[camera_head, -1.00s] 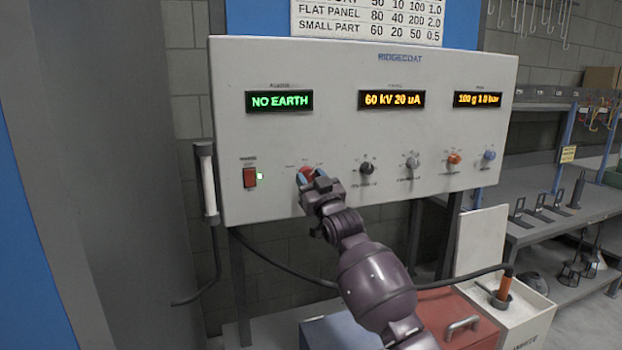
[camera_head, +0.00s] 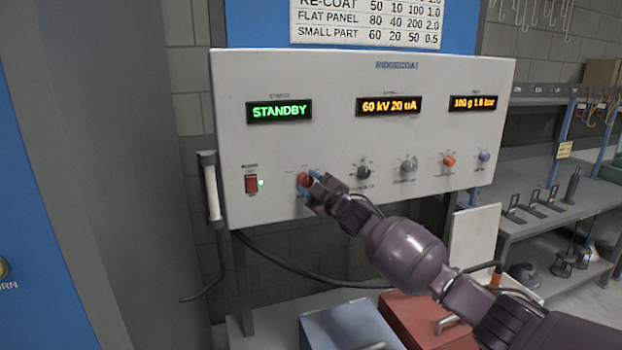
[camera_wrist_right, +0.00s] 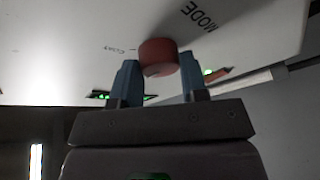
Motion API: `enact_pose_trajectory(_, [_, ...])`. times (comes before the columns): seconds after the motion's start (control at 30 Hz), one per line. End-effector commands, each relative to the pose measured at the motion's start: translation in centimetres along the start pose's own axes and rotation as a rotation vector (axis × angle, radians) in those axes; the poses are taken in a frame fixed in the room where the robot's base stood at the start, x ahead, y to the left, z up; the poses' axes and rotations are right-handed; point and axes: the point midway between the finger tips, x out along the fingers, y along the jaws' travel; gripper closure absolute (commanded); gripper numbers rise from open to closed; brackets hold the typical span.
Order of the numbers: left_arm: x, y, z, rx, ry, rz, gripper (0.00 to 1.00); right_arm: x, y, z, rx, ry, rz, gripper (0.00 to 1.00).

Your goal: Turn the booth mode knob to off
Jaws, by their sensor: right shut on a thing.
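The red mode knob (camera_head: 304,179) sits at the lower left of the white control panel (camera_head: 335,135). In the right wrist view the knob (camera_wrist_right: 158,55) stands under the printed word MODE. My right gripper (camera_head: 309,184) is shut on the knob, with one blue fingertip on each side of it in the wrist view (camera_wrist_right: 159,72). The knob's pointer and most of its position labels are too blurred or hidden to read. The green status display (camera_head: 279,111) reads STANDBY. My left gripper is not in view.
A red rocker switch (camera_head: 251,184) with a green light is left of the knob. Black (camera_head: 364,172), grey (camera_head: 408,166), orange (camera_head: 449,161) and blue (camera_head: 484,156) knobs run to the right. A blue box (camera_head: 345,330) and a red box (camera_head: 425,315) stand below.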

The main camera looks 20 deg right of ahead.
Motion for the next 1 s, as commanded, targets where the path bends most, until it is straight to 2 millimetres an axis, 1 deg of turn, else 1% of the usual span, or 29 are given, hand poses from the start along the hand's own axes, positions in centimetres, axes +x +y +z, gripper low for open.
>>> enact_pose_trajectory(0.2, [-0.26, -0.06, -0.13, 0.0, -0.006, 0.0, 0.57, 0.03, 0.01, -0.11, -0.053, -0.002, -0.022, 0.83])
enact_pose_trajectory(0.7, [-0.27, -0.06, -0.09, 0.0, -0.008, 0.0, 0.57, 0.02, -0.05, -0.09, -0.065, -0.002, -0.027, 0.83])
enact_pose_trajectory(0.73, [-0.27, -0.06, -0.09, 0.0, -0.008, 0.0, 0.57, 0.02, -0.05, -0.09, -0.065, -0.002, -0.027, 0.55])
enact_pose_trajectory(0.87, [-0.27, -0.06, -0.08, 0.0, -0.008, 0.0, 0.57, 0.02, -0.03, -0.08, -0.064, -0.002, -0.027, 0.35])
enact_pose_trajectory(1.0, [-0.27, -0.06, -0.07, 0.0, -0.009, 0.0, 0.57, 0.02, -0.01, -0.06, -0.064, -0.003, -0.026, 0.34])
